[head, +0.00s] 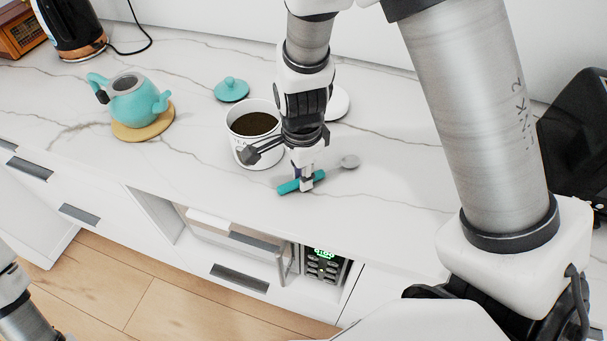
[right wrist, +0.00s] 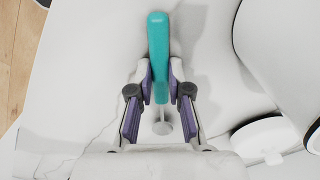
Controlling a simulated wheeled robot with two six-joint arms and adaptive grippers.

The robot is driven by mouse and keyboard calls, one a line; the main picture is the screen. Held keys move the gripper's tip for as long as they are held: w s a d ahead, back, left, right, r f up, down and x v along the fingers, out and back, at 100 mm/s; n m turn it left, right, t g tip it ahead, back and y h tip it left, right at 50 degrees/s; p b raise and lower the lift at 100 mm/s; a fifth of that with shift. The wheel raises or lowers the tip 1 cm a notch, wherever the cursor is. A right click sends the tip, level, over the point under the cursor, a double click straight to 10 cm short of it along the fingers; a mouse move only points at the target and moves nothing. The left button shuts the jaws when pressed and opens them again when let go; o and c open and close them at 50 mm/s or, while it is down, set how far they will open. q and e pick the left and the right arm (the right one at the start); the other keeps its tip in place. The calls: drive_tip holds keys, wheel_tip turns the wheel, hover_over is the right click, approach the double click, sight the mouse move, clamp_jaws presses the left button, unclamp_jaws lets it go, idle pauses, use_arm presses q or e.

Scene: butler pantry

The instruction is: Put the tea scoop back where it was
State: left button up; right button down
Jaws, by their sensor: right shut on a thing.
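The tea scoop (head: 289,187) has a teal handle and a grey bowl end. It lies at or just above the marble counter, to the right of and in front of the white tea canister (head: 236,151). My right gripper (head: 304,184) points down and is shut on the scoop's handle. In the right wrist view the teal handle of the scoop (right wrist: 158,50) runs between the fingers (right wrist: 160,88), with the bowl end toward the palm. The canister is open and holds dark tea. My left gripper is not in view; only a piece of my left arm shows at the lower left.
A teal teapot (head: 131,106) stands on a round wooden trivet (head: 145,132) at the left. A teal lid (head: 231,89) lies behind the canister, and a white round lid (head: 339,103) lies behind my wrist. The counter's front right is clear.

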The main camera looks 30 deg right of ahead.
drive_tip(key=shift+f, duration=0.15)
drive_tip(key=c, duration=1.1)
unclamp_jaws()
drive_tip(key=shift+d, duration=0.1)
wheel_tip(320, 180, up, 12)
drive_tip(key=p, duration=0.1)
